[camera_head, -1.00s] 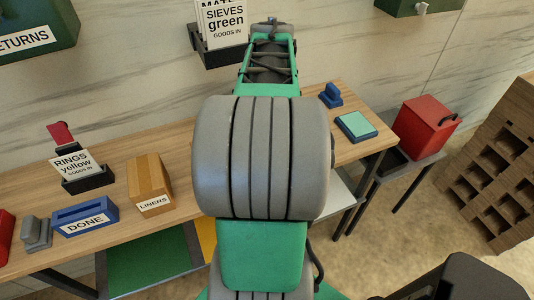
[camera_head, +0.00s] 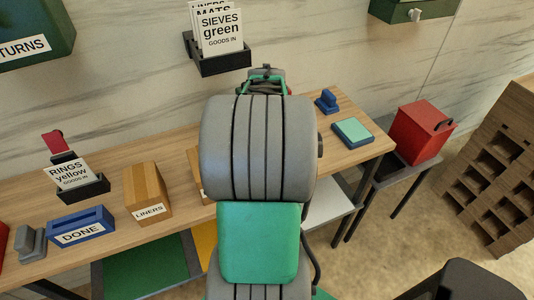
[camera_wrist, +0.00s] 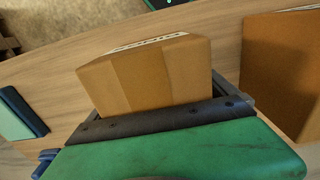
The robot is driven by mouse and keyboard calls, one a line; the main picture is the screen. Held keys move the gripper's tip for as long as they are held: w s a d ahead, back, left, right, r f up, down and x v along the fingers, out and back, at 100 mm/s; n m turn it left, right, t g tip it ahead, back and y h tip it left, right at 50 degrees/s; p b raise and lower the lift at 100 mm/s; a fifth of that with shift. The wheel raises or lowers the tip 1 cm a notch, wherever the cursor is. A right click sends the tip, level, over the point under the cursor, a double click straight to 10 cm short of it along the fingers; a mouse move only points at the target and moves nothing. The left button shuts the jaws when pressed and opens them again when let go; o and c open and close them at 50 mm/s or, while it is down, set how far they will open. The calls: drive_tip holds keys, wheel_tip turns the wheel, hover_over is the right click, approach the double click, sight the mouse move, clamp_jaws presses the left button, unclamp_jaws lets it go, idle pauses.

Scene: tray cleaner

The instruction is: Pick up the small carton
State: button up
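The small carton (camera_wrist: 150,78) is a brown box with a paler tape strip, standing on the wooden bench in the middle of the wrist view. In the head view only a sliver of the small carton (camera_head: 194,166) shows left of my arm. My gripper (camera_wrist: 165,100) is at the carton, with dark finger parts just outside its left and right sides. It looks open around the carton, though the fingertips are largely hidden and I cannot tell whether they touch. In the head view my arm hides the gripper.
A larger carton labelled LINERS (camera_head: 148,190) stands close beside it, also at the right in the wrist view (camera_wrist: 285,65). A blue DONE tray (camera_head: 82,227) and a RINGS card holder (camera_head: 84,186) are further left. A teal-topped pad (camera_head: 352,131) lies right.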

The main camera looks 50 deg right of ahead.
drive_tip(key=shift+r, duration=0.1)
drive_tip(key=c, duration=1.9)
